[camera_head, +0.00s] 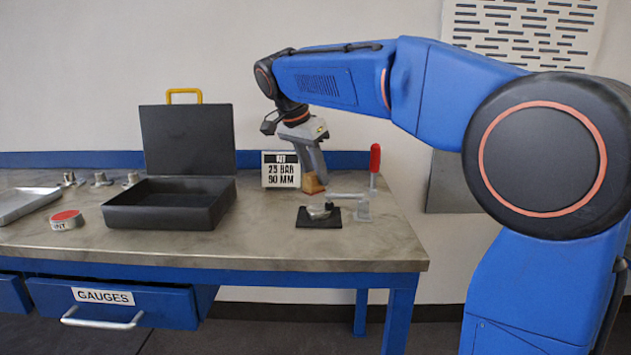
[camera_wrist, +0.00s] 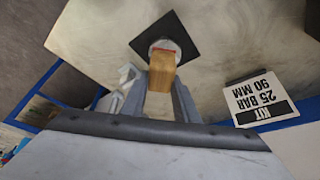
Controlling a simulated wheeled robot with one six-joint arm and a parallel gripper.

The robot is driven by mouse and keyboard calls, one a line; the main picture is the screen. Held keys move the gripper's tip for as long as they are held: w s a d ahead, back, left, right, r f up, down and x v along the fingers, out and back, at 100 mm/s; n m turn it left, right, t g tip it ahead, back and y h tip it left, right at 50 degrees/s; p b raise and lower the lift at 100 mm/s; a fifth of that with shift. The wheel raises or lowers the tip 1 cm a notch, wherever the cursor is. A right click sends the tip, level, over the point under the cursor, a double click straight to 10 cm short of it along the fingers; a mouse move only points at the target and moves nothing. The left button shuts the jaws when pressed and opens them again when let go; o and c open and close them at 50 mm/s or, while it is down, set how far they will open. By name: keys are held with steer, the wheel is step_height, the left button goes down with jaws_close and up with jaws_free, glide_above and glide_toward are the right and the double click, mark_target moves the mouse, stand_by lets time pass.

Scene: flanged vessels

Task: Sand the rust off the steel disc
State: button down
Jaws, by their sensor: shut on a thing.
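The steel disc (camera_head: 318,212) lies on a square black pad (camera_head: 303,222) near the front right of the bench. It also shows in the wrist view (camera_wrist: 164,43), partly hidden behind the block. My gripper (camera_head: 312,174) points down and is shut on a tan wooden block (camera_head: 313,186). In the wrist view the block (camera_wrist: 162,75) sits between the two fingers and has a reddish edge at its far end. In the head view the block is just behind and above the disc, apart from it. How much rust the disc bears I cannot tell.
A toggle clamp with a red handle (camera_head: 375,160) stands right of the pad, its arm reaching toward the disc. A white sign (camera_head: 281,170) reads KIT 25 BAR 90 MM. An open black case (camera_head: 165,217), a red-topped round part (camera_head: 66,220) and a tray (camera_head: 22,204) are left.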

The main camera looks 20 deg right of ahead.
steer(key=shift+r, duration=0.2)
steer(key=shift+r, duration=1.45)
